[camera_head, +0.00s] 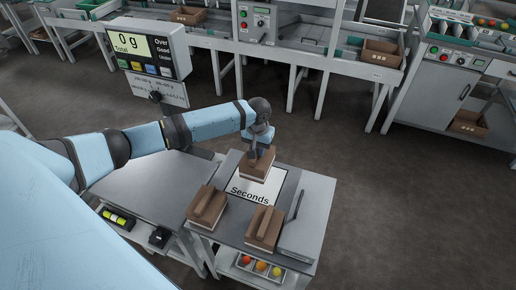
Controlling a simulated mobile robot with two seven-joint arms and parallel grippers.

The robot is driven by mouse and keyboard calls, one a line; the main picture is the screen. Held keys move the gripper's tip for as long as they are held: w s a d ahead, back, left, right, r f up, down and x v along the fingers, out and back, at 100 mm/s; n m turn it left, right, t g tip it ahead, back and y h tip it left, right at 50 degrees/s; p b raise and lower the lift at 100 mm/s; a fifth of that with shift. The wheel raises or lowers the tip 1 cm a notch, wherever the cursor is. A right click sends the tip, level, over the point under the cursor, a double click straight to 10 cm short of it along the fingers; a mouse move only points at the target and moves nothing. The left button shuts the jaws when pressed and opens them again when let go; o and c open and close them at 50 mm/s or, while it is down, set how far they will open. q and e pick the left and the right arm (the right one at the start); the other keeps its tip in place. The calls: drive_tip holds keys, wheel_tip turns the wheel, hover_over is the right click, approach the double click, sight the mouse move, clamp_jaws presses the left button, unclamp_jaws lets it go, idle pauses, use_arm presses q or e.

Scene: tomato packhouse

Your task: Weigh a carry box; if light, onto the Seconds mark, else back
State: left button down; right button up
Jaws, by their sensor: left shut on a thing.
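My left gripper (257,152) is shut on the top of a brown carry box (257,169). The box is upright over the far part of the white Seconds mark (248,197); I cannot tell whether it rests on the mark or hangs just above it. Two similar carry boxes stand on the same table, one left of the mark (206,207) and one in front of it (263,230). The scale display (129,45) reads 0 g, with Over, Good and Under beside it. My right gripper is out of view.
The table (315,190) also bears a grey flat thing (299,238) at its right. A tray of red and yellow fruit (261,267) sits on the lower shelf. A bare grey surface (150,190) lies to the left. Conveyor benches (300,55) stand behind, across open floor.

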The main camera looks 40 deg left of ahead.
use_arm(q)
wheel_tip(320, 180, down, 3)
drive_tip(key=b, duration=0.3)
drive_tip(key=shift+f, duration=1.4)
drive_tip(key=shift+f, duration=0.3)
drive_tip(key=c, duration=0.9)
unclamp_jaws()
drive_tip(key=c, duration=0.3)
drive_tip(key=shift+c, duration=0.2)
